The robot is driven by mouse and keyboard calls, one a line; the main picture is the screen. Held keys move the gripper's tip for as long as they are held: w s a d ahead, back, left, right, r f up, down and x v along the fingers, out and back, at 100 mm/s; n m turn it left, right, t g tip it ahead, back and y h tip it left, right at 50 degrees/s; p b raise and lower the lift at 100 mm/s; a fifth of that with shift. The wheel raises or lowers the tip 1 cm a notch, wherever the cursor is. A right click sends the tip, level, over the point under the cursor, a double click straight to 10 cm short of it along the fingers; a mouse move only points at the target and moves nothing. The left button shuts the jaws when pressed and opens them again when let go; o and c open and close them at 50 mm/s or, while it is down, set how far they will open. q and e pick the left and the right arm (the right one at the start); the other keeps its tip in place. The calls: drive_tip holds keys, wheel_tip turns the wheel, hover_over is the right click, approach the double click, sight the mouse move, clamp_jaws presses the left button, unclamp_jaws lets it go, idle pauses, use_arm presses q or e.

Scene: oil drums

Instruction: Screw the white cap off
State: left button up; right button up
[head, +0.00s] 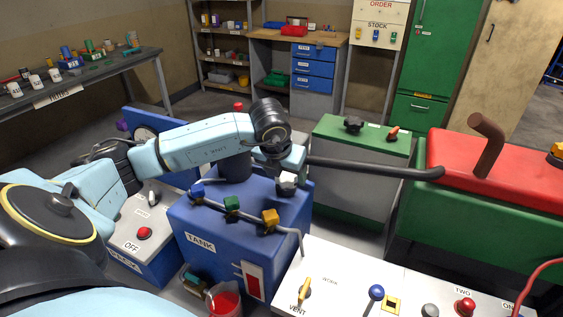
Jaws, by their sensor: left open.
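The white cap (287,182) is a small faceted cap near the right rear edge of the top of the blue tank (192,225). My left arm reaches in from the left across the tank. Its gripper (284,173) points down right over the white cap, with the fingers open. The wrist and gripper hide the cap's upper part, and I cannot tell whether the fingers touch it. My right gripper is not in view.
A pipe on the tank carries blue (197,190), green (232,203) and yellow (270,217) valves. A dark pipe (375,168) runs right to the red-topped green machine (490,200). A white work panel (340,277) is in front, and a red bucket (225,302) stands below the tank.

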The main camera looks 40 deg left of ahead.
use_arm(q)
drive_tip(key=shift+w+f, duration=0.15)
drive_tip(key=shift+f, duration=0.35)
drive_tip(key=c, duration=1.1)
drive_tip(key=shift+o, duration=0.2)
drive_tip(key=shift+w+d+n+y, duration=0.1)
drive_tip(key=shift+n+y, duration=0.4)
drive_tip(key=shift+n, duration=0.6)
drive_tip(key=n+g+y, duration=0.1)
drive_tip(key=n, duration=0.3)
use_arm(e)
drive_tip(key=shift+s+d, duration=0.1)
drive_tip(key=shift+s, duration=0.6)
use_arm(q)
drive_tip(key=n+g, duration=0.1)
drive_tip(key=n, duration=0.2)
drive_tip(key=shift+w+d+r+y, duration=0.1)
drive_tip(key=shift+w+y, duration=0.05)
drive_tip(key=shift+y, duration=0.25)
drive_tip(key=n+g+p, duration=0.1)
drive_tip(key=n, duration=0.2)
drive_tip(key=shift+y, duration=0.3)
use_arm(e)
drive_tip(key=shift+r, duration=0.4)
use_arm(q)
drive_tip(key=shift+n+g, duration=0.3)
